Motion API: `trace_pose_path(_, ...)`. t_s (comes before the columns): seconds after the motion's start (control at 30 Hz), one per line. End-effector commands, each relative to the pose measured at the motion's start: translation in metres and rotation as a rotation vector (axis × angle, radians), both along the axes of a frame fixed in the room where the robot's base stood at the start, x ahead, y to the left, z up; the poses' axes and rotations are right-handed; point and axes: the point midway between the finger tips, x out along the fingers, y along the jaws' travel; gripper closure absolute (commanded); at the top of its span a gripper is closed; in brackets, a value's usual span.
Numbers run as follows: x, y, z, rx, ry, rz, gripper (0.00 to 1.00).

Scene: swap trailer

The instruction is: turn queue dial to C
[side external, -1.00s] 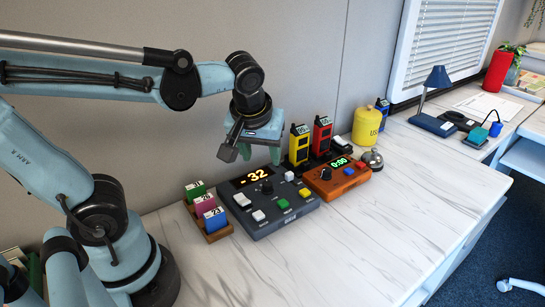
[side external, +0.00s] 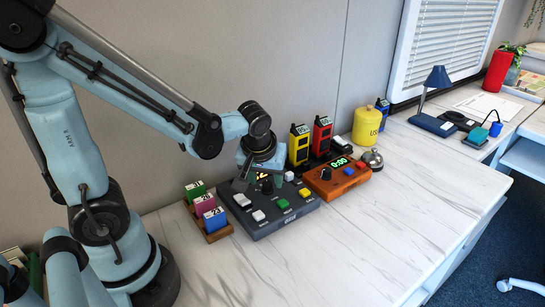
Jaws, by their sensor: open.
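The dark grey console (side external: 287,217) lies on the white marbled counter with white, green and yellow buttons and a small black dial (side external: 267,187) near its display. My gripper (side external: 262,178) points down over the console's back part, with its open fingers close around or just above this dial; I cannot tell whether they touch it. My gripper hides most of the console's display. The dial's letter marks are too small to read, so its setting cannot be told.
An orange timer box (side external: 338,181) with its own dark knob stands right of the console. A wooden tray (side external: 217,235) of coloured cards stands left. Yellow and red handsets (side external: 321,135), a yellow canister (side external: 367,126) and a bell (side external: 372,159) stand behind. The front counter is clear.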

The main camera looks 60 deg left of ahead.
Motion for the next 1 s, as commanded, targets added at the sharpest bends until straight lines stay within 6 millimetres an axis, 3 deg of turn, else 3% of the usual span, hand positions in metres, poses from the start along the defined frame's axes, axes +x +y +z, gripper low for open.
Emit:
trace_pose_path(0.3,0.006,0.005,-0.018,-0.001,-0.001,0.0,0.47)
trace_pose_path(0.67,0.006,0.005,-0.02,-0.001,0.0,0.0,0.47)
trace_pose_path(1.0,0.006,0.005,-0.02,-0.001,-0.001,0.0,0.99)
